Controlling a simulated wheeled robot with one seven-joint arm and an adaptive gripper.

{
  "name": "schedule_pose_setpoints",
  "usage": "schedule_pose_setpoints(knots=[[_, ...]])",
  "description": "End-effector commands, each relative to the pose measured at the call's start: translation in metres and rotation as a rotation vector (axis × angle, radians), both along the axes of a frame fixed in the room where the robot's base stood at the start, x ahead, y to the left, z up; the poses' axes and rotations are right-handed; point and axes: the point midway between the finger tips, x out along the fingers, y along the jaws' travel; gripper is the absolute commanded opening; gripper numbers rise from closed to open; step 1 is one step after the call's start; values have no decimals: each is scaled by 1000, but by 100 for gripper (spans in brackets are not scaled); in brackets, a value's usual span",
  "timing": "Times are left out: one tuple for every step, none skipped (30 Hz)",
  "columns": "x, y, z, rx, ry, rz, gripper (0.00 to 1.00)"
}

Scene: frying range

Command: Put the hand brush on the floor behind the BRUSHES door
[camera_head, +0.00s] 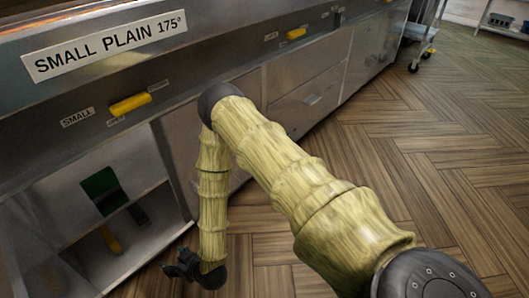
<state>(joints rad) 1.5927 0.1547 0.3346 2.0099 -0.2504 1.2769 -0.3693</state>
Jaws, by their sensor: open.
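My gripper (170,268) is black and hangs low at the lower left, in front of an open cabinet (150,255). Its fingers are apart, and I see nothing between them. I cannot make out a hand brush on the visible floor. No BRUSHES lettering is readable; the small labels farther along the range are too small to read.
The steel range (230,65) runs along the left, with a sign reading SMALL PLAIN 175° (105,46) and a yellow handle (129,104). A green panel (103,190) is in the cabinet. A wheeled trolley (423,35) stands at the back. The wooden floor (440,130) at right is clear.

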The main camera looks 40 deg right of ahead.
Motion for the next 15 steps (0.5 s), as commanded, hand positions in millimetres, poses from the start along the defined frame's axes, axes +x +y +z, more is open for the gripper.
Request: schedule_pose_setpoints(knots=[[-32,-12,-9,-18,107,10,64],[-52,-21,-15,-29,172,11,64],[-77,-34,-21,-45,259,5,64],[-96,-44,-24,-57,321,-2,64],[-115,-55,-26,-70,382,-11,64],[-141,-69,-28,-89,463,-26,64],[-159,-81,-28,-104,520,-40,64],[-177,-92,-27,-117,576,-56,64],[-200,-107,-24,-137,647,-80,64],[-216,-117,-21,-151,694,-98,64],[-231,-127,-18,-164,740,-118,64],[-250,-139,-13,-180,796,-144,64],[-262,-147,-10,-192,831,-163,64],[-273,-155,-6,-201,863,-180,64],[-285,-163,-1,-213,900,-200,64]])
